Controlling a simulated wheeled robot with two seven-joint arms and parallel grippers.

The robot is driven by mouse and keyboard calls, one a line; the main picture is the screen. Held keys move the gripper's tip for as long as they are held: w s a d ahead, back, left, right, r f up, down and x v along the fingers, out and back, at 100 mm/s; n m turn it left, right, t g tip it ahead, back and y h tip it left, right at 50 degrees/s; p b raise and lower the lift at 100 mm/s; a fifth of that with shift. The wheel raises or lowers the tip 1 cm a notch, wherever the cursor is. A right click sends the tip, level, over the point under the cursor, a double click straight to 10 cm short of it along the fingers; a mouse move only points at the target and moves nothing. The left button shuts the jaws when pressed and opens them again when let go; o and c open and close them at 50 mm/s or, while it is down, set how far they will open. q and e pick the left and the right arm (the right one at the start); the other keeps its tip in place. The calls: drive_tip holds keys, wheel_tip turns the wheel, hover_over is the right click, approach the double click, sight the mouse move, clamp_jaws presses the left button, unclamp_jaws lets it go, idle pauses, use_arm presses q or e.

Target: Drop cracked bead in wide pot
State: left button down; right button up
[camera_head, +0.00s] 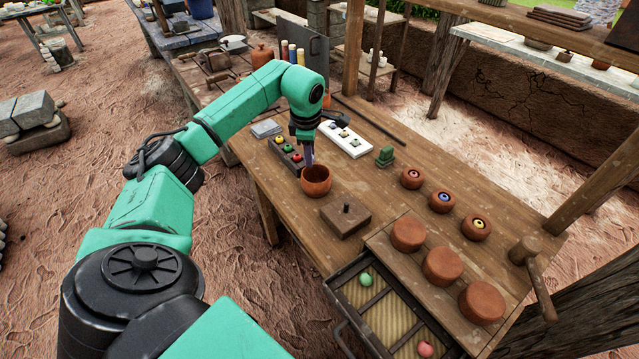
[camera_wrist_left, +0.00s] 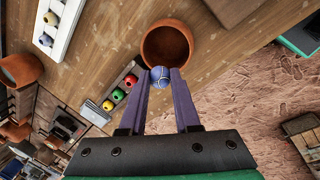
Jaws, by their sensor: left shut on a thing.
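The wide pot is a brown clay bowl (camera_head: 316,183) standing open on the wooden table; it also shows in the left wrist view (camera_wrist_left: 150,50). My left gripper (camera_head: 308,158) points down at the pot's back rim. In the left wrist view its two purple fingers (camera_wrist_left: 160,80) are shut on a blue bead (camera_wrist_left: 160,75) with pale lines across it, which look like cracks. The bead appears at the pot's near rim there, overlapping the opening's edge; its height above the pot is hard to tell. The head view does not show the bead clearly. My right gripper is not in view.
A dark tray (camera_head: 277,144) with green, yellow and red beads lies behind the pot, beside a white tray (camera_head: 358,150). A wooden block with a peg (camera_head: 345,219) stands in front. An open drawer (camera_head: 378,325) holds beads. Several small clay pots stand right.

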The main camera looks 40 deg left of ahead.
use_arm(q)
drive_tip(key=shift+r, duration=0.1)
drive_tip(key=shift+s+r, duration=0.1)
drive_tip(key=shift+s, duration=0.05)
drive_tip(key=c, duration=0.6)
unclamp_jaws()
drive_tip(key=shift+s, duration=0.1)
drive_tip(key=shift+o, duration=0.3)
drive_tip(key=shift+r, duration=0.35)
drive_tip(key=v, duration=1.3)
drive_tip(key=shift+r+b, duration=0.35)
drive_tip(key=shift+r, duration=0.05)
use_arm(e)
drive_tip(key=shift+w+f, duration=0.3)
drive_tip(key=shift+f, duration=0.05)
use_arm(q)
drive_tip(key=shift+d, duration=0.1)
